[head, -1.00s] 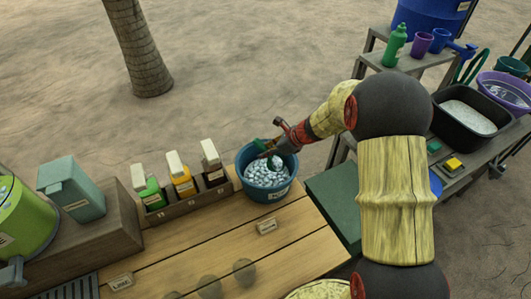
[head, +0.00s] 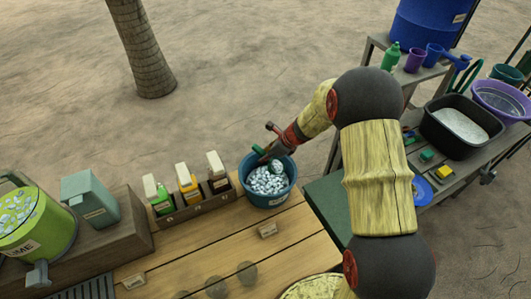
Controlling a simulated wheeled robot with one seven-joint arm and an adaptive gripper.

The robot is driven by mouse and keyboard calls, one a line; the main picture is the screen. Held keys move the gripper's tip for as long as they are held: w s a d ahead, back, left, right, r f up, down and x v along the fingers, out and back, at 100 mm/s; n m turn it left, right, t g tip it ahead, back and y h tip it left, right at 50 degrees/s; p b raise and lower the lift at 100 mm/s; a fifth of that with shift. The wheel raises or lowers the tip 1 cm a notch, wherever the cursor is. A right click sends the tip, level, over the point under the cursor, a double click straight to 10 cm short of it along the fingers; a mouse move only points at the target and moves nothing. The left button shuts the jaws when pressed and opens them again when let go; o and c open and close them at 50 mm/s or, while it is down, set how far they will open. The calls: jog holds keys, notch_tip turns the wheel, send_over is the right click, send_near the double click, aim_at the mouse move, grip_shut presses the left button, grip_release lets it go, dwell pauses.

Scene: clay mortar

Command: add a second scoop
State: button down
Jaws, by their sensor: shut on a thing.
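A blue bucket (head: 283,199) with pale lumps (head: 265,182) inside stands at the back edge of the wooden table.
The wooden table (head: 190,250) has a small label block (head: 268,230). A black tray (head: 455,148) and purple basin (head: 490,92) are at right.

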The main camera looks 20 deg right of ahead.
aim_at(258, 148)
jog(key=shift+w+a+r+g+h+p, duration=0.15)
jog(key=shift+r+g+h+p, duration=0.2)
jog(key=shift+p, duration=1.7)
jog(key=shift+w+a+r+g+h+p, duration=0.15)
jog(key=shift+r+h+p, duration=0.2)
jog(key=shift+p, duration=1.7)
jog(key=p, duration=0.7)
jog(key=a+r+g+h+p, duration=0.1)
jog(key=p, duration=0.6)
jog(key=shift+w+r+p, duration=0.25)
jog(key=shift+p, duration=0.15)
jog(key=p, duration=0.2)
jog(key=h+p, duration=0.1)
jog(key=p, duration=0.1)
jog(key=shift+w+a+r+g, duration=0.1)
jog(key=shift+w+r+g, duration=0.1)
jog(key=shift+r+g, duration=0.2)
jog(key=shift+w+a+f+g, duration=0.1)
jog(key=shift+w+a+g, duration=0.05)
jog(key=shift+a+g, duration=0.15)
jog(key=shift+w+r+h+b, duration=0.1)
jog(key=shift+r+h+b, duration=0.15)
jog(key=shift+h+b, duration=0.15)
jog(key=shift+d, duration=0.1)
